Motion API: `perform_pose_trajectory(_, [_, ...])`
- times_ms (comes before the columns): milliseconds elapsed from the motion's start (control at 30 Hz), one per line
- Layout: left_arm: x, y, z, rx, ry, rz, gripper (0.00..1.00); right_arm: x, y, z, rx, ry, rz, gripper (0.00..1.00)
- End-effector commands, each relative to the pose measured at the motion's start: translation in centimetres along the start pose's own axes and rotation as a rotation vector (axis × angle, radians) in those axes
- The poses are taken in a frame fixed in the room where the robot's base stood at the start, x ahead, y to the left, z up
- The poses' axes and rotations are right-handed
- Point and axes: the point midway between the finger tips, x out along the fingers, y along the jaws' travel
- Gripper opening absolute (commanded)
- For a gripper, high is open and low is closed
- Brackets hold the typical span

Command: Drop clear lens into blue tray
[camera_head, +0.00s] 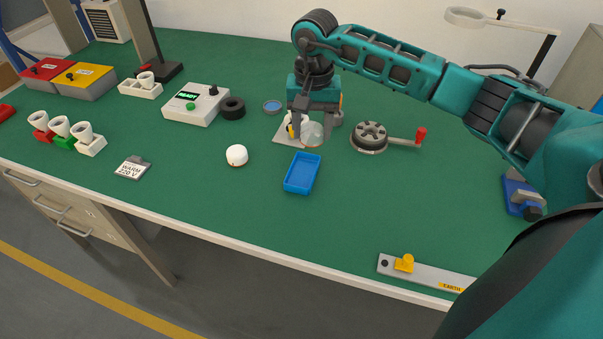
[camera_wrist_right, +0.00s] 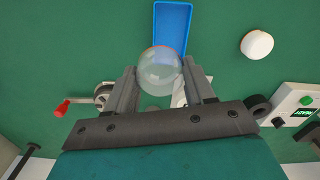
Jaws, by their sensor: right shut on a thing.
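The clear lens (camera_head: 311,134) is a see-through dome. My right gripper (camera_head: 306,122) is shut on it and holds it above the green bench, just behind the blue tray. In the right wrist view the lens (camera_wrist_right: 160,70) sits between the two fingertips (camera_wrist_right: 160,84) and overlaps the near end of the blue tray (camera_wrist_right: 174,12). The blue tray (camera_head: 302,173) is a small rectangular tray lying on the bench, and it looks empty in the head view. My left gripper is not in view.
A white dome (camera_head: 237,155) stands left of the tray. A round grey fixture with a red-handled crank (camera_head: 370,137) is to the right. A white plate (camera_head: 286,138) lies beneath the gripper. A tester box (camera_head: 196,104) and black ring (camera_head: 232,108) are behind left.

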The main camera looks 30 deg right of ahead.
Motion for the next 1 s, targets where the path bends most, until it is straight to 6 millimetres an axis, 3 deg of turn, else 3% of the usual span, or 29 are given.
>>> perform_pose_trajectory(333, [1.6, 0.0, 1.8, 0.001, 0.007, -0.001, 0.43, 4.4, -0.1, 0.1, -0.004, -0.002, 0.000, 0.26])
perform_pose_trajectory(700, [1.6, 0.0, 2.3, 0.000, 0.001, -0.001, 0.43, 5.0, -0.1, 0.1, -0.004, 0.000, -0.001, 0.26])
perform_pose_trajectory(733, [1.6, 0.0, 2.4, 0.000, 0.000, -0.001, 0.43, 5.0, -0.1, 0.1, -0.004, 0.000, -0.001, 0.54])
perform_pose_trajectory(1000, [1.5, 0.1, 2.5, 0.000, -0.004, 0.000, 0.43, 5.0, -0.1, 0.1, -0.004, -0.001, -0.001, 0.80])
